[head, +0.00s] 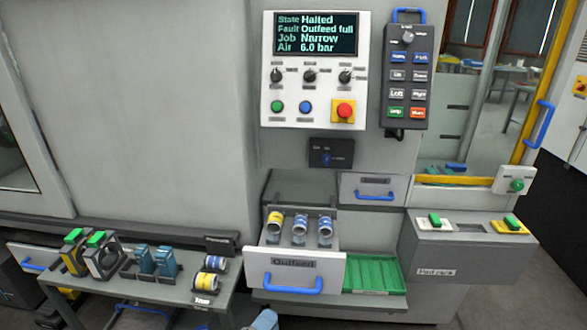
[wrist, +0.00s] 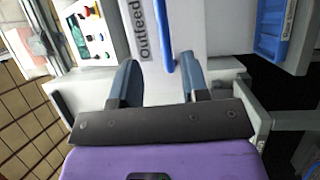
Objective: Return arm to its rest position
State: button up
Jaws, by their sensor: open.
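My gripper (wrist: 158,62) shows in the wrist view with its two grey-blue fingers apart and nothing held between them. The outfeed drawer (head: 262,265) is pulled out in the head view, with three capped cylinders (head: 299,230) in it. Its blue handle (head: 292,285) is on the front. In the wrist view the handle (wrist: 164,38) lines up with the gap between the fingers; I cannot tell how far beyond the tips it is. In the head view only a small grey-blue piece, likely my gripper, shows at the bottom edge, below the drawer.
A side table (head: 215,300) at the left holds green-topped fixtures (head: 103,255), blue blocks (head: 155,261) and two cylinders. A green tray (head: 374,273) lies right of the drawer. The control panel screen (head: 315,34) reads Halted, Outfeed full. A grey ledge (head: 470,250) juts out at the right.

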jog(key=w+d+r+m+g+y, duration=0.1)
jog(key=w+d+r+m+g, duration=0.25)
jog(key=d+r+g, duration=0.65)
jog(key=w+d+r+m+g+y, duration=0.2)
jog(key=d+r+m+g, duration=0.35)
jog(key=d+r, duration=0.7)
jog(key=s+d+r+m+t+y, duration=0.2)
jog(key=s+d+r+t+y, duration=0.2)
jog(key=s+d+r, duration=1)
notch_tip(320, 180, up, 4)
jog(key=y, duration=0.3)
jog(key=shift+s+d+f, duration=0.15)
jog(key=shift+d+f, duration=0.05)
jog(key=shift+f, duration=0.05)
